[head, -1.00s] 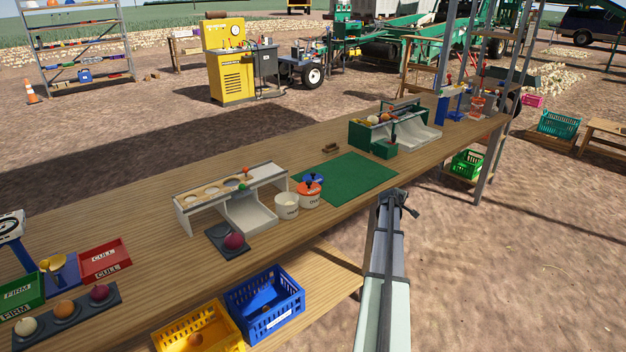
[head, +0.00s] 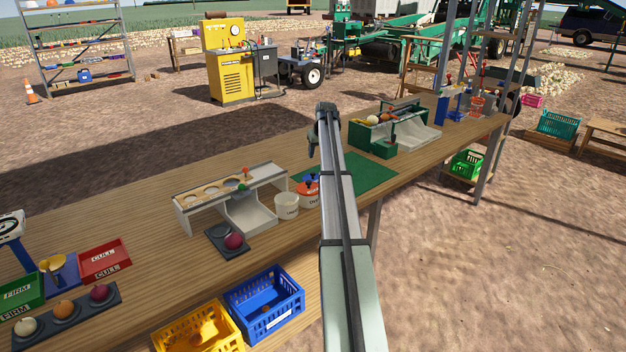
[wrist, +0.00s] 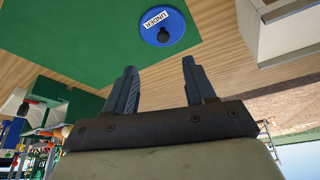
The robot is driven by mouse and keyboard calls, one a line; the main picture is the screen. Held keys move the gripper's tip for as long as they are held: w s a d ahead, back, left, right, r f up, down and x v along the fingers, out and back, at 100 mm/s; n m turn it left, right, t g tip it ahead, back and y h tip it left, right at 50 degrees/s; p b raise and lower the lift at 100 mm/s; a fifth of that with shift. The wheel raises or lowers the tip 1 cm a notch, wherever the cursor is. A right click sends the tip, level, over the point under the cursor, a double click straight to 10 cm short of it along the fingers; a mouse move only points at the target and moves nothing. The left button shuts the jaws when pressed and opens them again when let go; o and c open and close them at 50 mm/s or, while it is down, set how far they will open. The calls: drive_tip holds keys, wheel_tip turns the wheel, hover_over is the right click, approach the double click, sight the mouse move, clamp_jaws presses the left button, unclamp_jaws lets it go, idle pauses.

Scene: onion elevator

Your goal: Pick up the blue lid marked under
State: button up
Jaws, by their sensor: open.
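The blue lid (wrist: 163,27) shows in the wrist view, round, with a dark knob and a white label reading UNDER. It lies near the edge of the green mat (wrist: 90,30), beyond my fingertips. In the head view the blue lid (head: 312,177) is a small patch behind the orange lid (head: 308,187), partly hidden. My gripper (wrist: 158,75) is open and empty, with a clear gap to the lid. In the head view my gripper (head: 312,145) hangs above the table beside the mat, its fingers hard to make out.
A white cup (head: 286,207) stands beside the orange-lidded one, right of the white sorting stand (head: 190,212). A green divided box (head: 372,145) stands beyond the mat. Blue (head: 263,310) and yellow crates sit on the lower shelf. My arm covers part of the mat.

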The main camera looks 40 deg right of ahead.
hover_over(313, 173)
drive_tip(key=s+a, duration=0.1)
drive_tip(key=s, duration=0.1)
drive_tip(key=f, duration=0.7)
drive_tip(key=shift+s+a+f, duration=0.1)
drive_tip(key=shift+s+f, duration=0.1)
drive_tip(key=shift+f, duration=0.15)
drive_tip(key=shift+x, duration=2.6)
drive_tip(key=shift+w, duration=0.1)
drive_tip(key=shift+c, duration=0.5)
clamp_jaws()
